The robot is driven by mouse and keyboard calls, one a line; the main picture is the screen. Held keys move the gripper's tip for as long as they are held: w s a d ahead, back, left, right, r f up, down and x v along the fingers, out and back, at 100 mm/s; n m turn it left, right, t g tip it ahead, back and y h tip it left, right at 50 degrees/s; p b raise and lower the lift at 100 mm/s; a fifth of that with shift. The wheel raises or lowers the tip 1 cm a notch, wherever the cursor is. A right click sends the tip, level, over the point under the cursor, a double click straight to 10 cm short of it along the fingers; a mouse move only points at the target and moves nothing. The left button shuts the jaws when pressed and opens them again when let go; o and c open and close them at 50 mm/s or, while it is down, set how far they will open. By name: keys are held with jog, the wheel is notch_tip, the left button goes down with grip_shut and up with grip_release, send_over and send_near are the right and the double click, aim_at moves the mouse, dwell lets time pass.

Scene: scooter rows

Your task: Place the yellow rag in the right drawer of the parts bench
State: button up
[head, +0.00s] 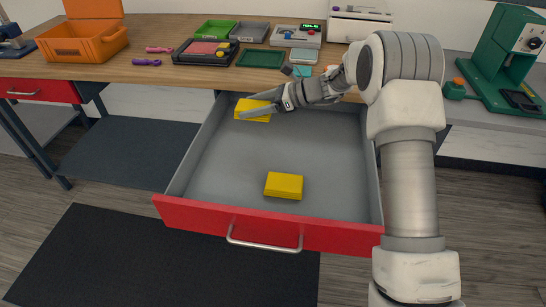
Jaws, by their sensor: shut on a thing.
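The right drawer (215,160) of the parts bench is pulled far out, with grey inside and a red front with a bar handle. My gripper (262,107) reaches in over its back left part from the right. It is shut on a yellow rag (252,116), a flat folded piece partly hidden by the fingers. I cannot tell whether this rag touches the drawer floor. A second yellow folded piece (284,186) lies on the drawer floor near the front, apart from my gripper.
The wooden bench top (150,73) holds an orange crate (84,46), a black-and-red case (205,50), trays and small tools. The left drawer (38,91) is shut. A green press (505,60) stands at far right. A dark mat (140,255) lies on the floor.

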jog(key=b, duration=0.3)
send_over(231, 165)
notch_tip(231, 165, down, 7)
jog(key=shift+w+r, duration=0.1)
jog(key=shift+f+b, duration=1)
jog(key=shift+f, duration=0.95)
jog(key=shift+f, duration=0.1)
jog(key=o, duration=1.2)
jog(key=shift+c, duration=0.2)
